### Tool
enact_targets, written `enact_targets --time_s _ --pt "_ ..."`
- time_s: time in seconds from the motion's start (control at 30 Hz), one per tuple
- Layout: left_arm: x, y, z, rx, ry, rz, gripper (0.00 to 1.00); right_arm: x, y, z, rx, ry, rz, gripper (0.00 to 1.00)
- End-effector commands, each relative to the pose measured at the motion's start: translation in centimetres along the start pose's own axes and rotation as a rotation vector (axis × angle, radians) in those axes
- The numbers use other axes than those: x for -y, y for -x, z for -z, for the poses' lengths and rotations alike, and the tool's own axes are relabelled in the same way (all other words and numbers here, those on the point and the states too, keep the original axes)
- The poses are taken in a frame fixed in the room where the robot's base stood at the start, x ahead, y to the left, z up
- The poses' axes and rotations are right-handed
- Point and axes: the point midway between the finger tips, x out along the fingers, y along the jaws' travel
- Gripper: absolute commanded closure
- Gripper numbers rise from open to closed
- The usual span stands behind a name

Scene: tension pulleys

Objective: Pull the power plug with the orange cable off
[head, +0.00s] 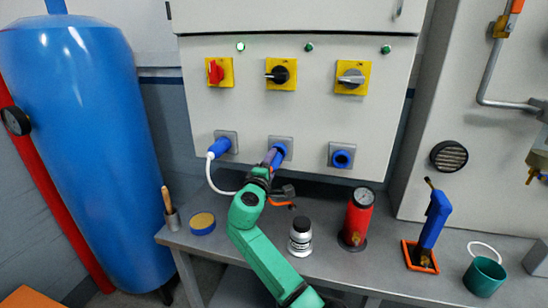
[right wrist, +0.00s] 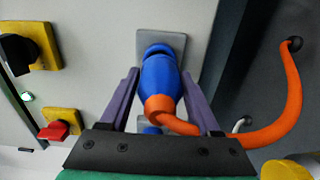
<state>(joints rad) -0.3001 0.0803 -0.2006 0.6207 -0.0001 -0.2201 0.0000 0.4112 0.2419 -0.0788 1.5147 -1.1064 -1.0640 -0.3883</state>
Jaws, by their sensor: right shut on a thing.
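The power plug (right wrist: 159,82) is blue with an orange cable (right wrist: 281,124) from its rear end. In the right wrist view it points at the socket (right wrist: 179,43) on the grey cabinet; I cannot tell how far in it sits. My right gripper (right wrist: 160,75) has its purple fingers on both sides of the plug and is shut on it. In the head view this gripper (head: 277,157) is at the middle socket (head: 288,142) and hides most of the plug. A bit of orange cable (head: 283,204) shows below it. My left gripper is not in view.
Left of it is a blue plug (head: 220,146) with a white cable (head: 210,170); right is an empty blue socket (head: 342,158). Switches (head: 280,74) sit above. On the bench (head: 325,271) stand a bottle (head: 300,240), a red gauge cylinder (head: 357,217) and a blue tool (head: 434,220).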

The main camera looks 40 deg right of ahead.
Motion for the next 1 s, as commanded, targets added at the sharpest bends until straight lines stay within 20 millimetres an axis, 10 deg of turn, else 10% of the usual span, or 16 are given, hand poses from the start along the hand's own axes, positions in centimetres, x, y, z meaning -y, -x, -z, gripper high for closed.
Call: enact_targets --time_s 1.0 --pt "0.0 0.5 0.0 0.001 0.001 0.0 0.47 0.0 2.9 0.0 0.0 -0.001 -0.001 1.0"
